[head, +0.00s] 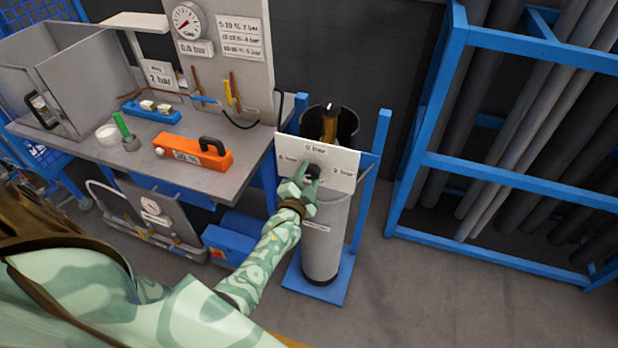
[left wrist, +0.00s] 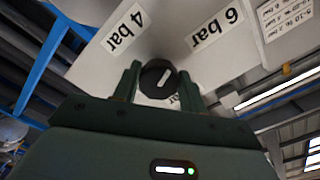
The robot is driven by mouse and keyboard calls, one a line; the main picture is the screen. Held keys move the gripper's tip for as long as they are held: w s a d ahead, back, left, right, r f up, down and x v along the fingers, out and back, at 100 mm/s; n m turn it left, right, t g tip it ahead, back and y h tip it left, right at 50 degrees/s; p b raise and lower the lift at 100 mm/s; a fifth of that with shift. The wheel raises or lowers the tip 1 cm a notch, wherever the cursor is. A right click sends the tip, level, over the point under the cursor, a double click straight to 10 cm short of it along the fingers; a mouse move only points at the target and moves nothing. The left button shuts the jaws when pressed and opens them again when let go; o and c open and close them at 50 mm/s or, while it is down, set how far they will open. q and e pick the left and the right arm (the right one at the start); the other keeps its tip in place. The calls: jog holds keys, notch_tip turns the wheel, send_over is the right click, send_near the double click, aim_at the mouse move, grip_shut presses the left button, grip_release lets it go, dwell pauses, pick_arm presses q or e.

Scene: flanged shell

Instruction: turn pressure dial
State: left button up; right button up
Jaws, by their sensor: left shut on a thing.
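The pressure dial (head: 314,172) is a dark round knob on a white panel (head: 340,165) in front of a grey cylinder. The panel has bar labels around the knob; "2 bar" is at its right. My left gripper (head: 308,180) is at the panel with its fingers around the knob. In the left wrist view the dial (left wrist: 158,79) sits between the two fingertips and carries a white mark slanting up to the right. "4 bar" and "6 bar" labels show upside down beyond it. Another label is partly hidden. My right gripper is not in view.
A bench (head: 85,148) on the left holds an orange tool (head: 193,153) and a blue block (head: 150,110). A round gauge (head: 188,20) is on the upright board behind. A blue rack (head: 490,165) of pipes stands at right. Open floor lies between cylinder and rack.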

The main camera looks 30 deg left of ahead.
pick_arm(q)
jog(key=shift+f+m+b, duration=0.1)
jog(key=shift+m+b, duration=0.5)
jog(key=shift+m, duration=1.5)
jog(key=o, duration=1)
